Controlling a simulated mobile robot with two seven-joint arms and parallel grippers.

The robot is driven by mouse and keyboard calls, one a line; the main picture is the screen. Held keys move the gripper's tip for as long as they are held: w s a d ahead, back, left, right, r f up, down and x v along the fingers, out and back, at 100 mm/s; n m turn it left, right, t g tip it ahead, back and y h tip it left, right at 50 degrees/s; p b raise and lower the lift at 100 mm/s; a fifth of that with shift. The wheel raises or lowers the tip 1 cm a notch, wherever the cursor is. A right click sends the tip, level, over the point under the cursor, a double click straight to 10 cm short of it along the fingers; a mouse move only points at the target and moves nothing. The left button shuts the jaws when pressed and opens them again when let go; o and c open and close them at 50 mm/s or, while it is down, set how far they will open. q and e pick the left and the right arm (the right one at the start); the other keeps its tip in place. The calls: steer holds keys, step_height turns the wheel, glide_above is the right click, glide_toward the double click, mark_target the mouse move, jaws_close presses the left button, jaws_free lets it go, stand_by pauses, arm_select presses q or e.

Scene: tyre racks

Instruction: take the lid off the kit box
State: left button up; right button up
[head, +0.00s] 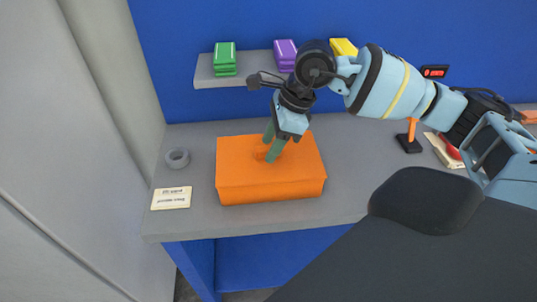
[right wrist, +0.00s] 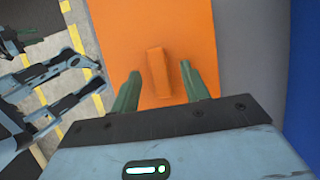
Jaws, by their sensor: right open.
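The orange kit box (head: 270,190) sits on the grey bench with its orange lid (head: 305,158) on top. The lid has a small orange handle, which shows in the right wrist view (right wrist: 159,72). My right gripper (head: 267,150) is over the lid, its green fingers pointing down at the handle. In the right wrist view its fingers (right wrist: 160,85) are open, one on each side of the handle with gaps between. In the head view the fingers partly hide the handle. My left gripper is not in the head view.
The grey bench (head: 345,190) is clear just right of the box. A grey tape roll (head: 177,158) and a label card (head: 171,198) lie to the left. A shelf (head: 205,75) behind holds green (head: 225,58), purple (head: 285,52) and yellow packs. A black stand (head: 408,143) is at right.

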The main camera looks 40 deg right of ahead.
mark_target(262, 148)
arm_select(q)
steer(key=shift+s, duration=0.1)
arm_select(e)
steer(key=shift+a+f, duration=0.1)
steer(key=shift+f, duration=0.15)
steer(key=shift+c, duration=0.4)
jaws_close()
steer(key=shift+r, duration=0.15)
